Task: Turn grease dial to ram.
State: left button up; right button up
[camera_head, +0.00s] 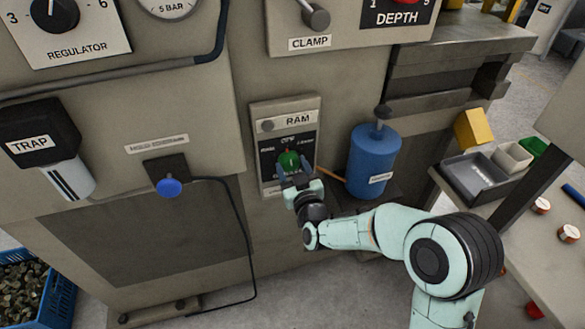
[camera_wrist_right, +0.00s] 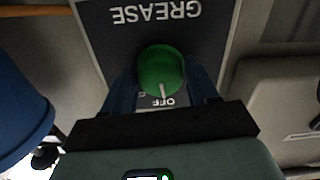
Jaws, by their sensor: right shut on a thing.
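The grease dial (camera_head: 289,160) is a round green knob on a dark plate of the panel (camera_head: 284,104) whose upper label reads RAM. OFF is printed above the dial, with small blurred words on either side. In the right wrist view, where the lettering is upside down, the dial (camera_wrist_right: 160,66) has a white pointer mark aimed at OFF. My right gripper (camera_head: 293,174) is shut on the dial, one blue finger on each side of it. The word GREASE shows clearly in the wrist view and is mostly covered in the head view. My left gripper is out of view.
A blue canister (camera_head: 372,160) stands just right of the panel, close to my right arm. A blue knob (camera_head: 169,187) with a black cable sits to the left. A grey tray (camera_head: 471,171) and small boxes lie on the right-hand table.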

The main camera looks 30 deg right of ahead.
jog(key=shift+n, duration=1.2)
jog(key=n, duration=0.2)
jog(key=shift+r+n, duration=0.1)
jog(key=shift+n, duration=0.3)
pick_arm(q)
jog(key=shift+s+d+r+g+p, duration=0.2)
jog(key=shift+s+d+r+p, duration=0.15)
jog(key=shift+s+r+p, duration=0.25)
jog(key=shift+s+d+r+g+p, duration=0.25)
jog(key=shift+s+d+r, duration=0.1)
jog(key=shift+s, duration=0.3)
pick_arm(e)
jog(key=n, duration=0.5)
jog(key=shift+d+r, duration=0.1)
jog(key=shift+d, duration=0.05)
jog(key=shift+n, duration=0.3)
jog(key=o, duration=1.1)
jog(key=shift+c, duration=0.2)
